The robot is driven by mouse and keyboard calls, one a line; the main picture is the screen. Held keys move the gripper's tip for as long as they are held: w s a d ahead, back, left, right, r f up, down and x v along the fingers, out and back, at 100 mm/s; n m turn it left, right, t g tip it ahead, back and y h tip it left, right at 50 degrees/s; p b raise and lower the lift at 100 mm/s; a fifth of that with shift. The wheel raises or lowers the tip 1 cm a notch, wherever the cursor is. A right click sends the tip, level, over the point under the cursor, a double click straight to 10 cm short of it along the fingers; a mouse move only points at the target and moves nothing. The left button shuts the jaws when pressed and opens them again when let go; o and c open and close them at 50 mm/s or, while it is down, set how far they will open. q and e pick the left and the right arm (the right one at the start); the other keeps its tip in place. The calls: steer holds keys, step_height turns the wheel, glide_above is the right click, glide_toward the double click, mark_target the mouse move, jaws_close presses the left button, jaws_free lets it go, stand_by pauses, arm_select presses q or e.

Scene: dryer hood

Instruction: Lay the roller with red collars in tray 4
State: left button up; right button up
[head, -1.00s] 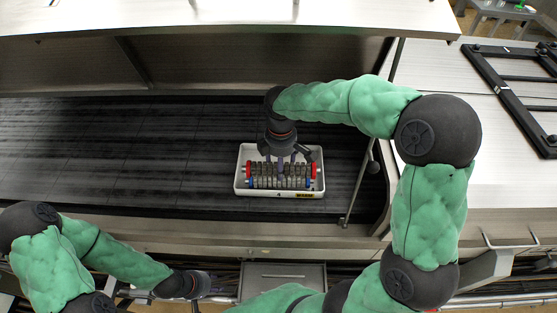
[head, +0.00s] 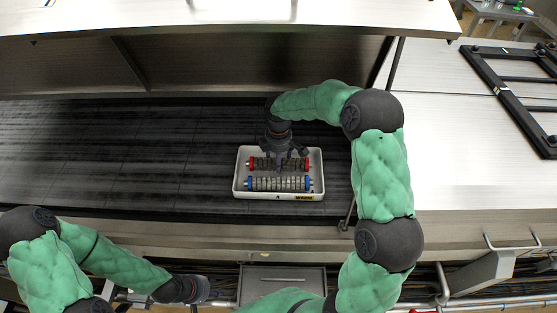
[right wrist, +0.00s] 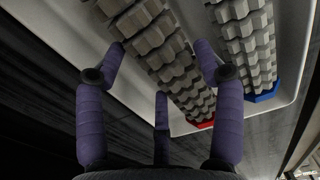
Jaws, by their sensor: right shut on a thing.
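The roller with red collars (head: 293,163) lies level within the outline of the white tray (head: 237,186), along its far side; a small mark that looks like a 4 is on the tray's front. In the right wrist view this roller (right wrist: 160,60) runs between my fingers, one red collar (right wrist: 201,125) showing. My right gripper (head: 279,158) is shut on it from above. I cannot tell whether the roller touches the tray floor. A roller with blue collars (head: 279,184) lies in front, parallel and apart. My left gripper (head: 200,288) hangs low at the left; its fingers are unclear.
The tray stands on a dark slatted belt (head: 110,150) under a metal hood (head: 220,18). The belt left of the tray is clear. A thin post (head: 349,211) stands to the tray's right. A black frame (head: 510,95) lies on the bright metal top at the right.

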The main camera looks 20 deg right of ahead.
steer(key=shift+f, duration=0.45)
steer(key=shift+f, duration=0.1)
steer(key=o, duration=1.2)
steer(key=shift+f, duration=0.1)
steer(key=shift+c, duration=0.2)
step_height(320, 180, up, 12)
steer(key=p, duration=0.1)
steer(key=shift+r, duration=0.2)
